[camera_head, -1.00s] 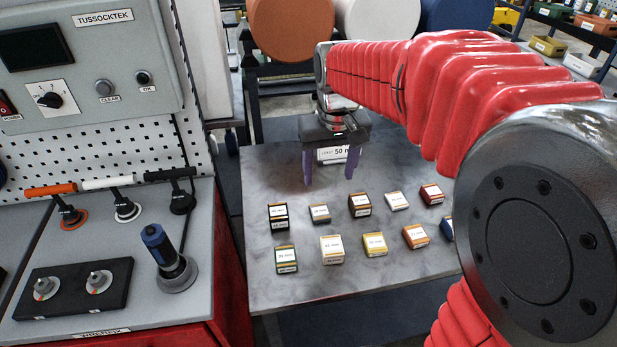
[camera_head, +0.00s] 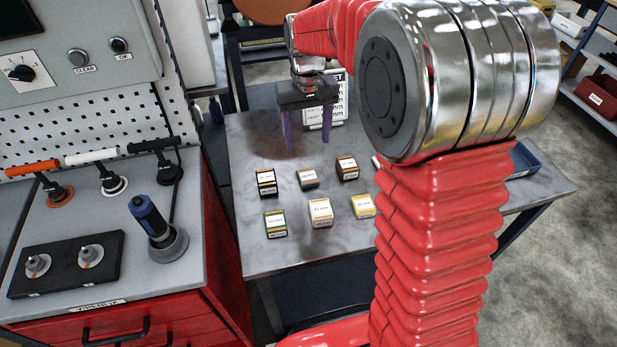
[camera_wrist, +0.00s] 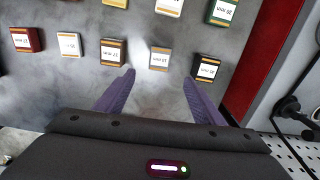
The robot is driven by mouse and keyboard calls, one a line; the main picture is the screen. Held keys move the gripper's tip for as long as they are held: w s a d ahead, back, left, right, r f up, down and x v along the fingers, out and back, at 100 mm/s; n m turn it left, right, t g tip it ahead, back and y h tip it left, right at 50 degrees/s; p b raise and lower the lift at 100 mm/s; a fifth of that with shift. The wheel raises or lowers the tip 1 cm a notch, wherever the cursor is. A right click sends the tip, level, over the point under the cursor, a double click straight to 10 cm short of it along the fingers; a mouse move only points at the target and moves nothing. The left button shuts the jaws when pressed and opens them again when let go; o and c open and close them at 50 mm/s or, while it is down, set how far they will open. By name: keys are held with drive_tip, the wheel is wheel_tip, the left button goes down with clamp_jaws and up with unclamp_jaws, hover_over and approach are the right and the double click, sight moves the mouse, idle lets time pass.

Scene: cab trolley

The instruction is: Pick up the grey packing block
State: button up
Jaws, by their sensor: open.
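The block that looks most like the grey packing block (camera_head: 308,178) stands in the back row on the grey table, between a black block (camera_head: 266,182) and a brown block (camera_head: 347,167). Its top has a white label, and its sides look grey-tan. My gripper (camera_head: 308,144) is open and empty above the table, behind this block in the head view. In the wrist view, the grey block (camera_wrist: 160,58) lies just beyond and between the open fingertips (camera_wrist: 159,78), apart from both. The black block (camera_wrist: 206,67) is close to the right finger.
Several other labelled blocks stand nearby, including green (camera_head: 275,224), cream (camera_head: 320,212) and yellow (camera_head: 362,206) ones. My arm hides the table's right part. A sign (camera_head: 325,112) stands behind my gripper. A blue tray (camera_head: 524,160) is at the right; a tool bench (camera_head: 110,215) is left.

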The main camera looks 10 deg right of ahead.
hover_over(308, 175)
wheel_tip(308, 175, down, 8)
drive_tip(key=shift+r, duration=0.1)
idle(0.4)
drive_tip(key=shift+s+f, duration=0.1)
drive_tip(key=shift+f, duration=2.55)
drive_tip(key=c, duration=1.2)
drive_tip(key=shift+o, duration=0.2)
drive_tip(key=shift+r, duration=0.1)
wheel_tip(308, 175, up, 10)
